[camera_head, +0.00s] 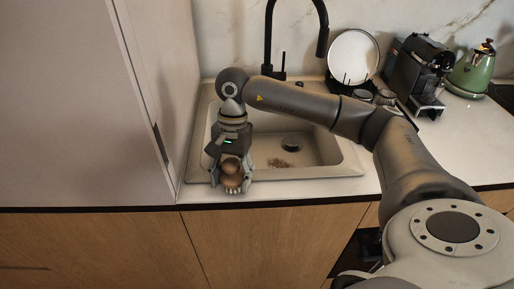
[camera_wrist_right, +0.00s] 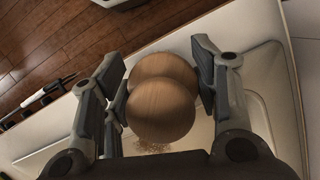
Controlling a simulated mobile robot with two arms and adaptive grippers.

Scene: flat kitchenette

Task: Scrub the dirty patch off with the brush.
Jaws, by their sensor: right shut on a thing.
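The brush (camera_head: 232,170) has a rounded wooden handle with pale bristles below it. My right gripper (camera_head: 231,183) is shut on the handle, pointing down at the front left rim of the sink (camera_head: 335,172). In the right wrist view the wooden handle (camera_wrist_right: 162,108) sits between the fingers. The dirty patch (camera_head: 278,162) is a brown speckled stain on the basin floor, right of the brush and apart from it. Brown speckles of the patch (camera_wrist_right: 150,147) also show beside the handle in the right wrist view. Whether the bristles touch the rim is unclear. My left gripper is out of view.
A black faucet (camera_head: 270,40) rises behind the sink, and a drain (camera_head: 291,144) lies near the patch. A tall cabinet side (camera_head: 150,100) stands close on the left. A plate (camera_head: 353,55), coffee machine (camera_head: 416,75) and green kettle (camera_head: 472,72) stand at the back right.

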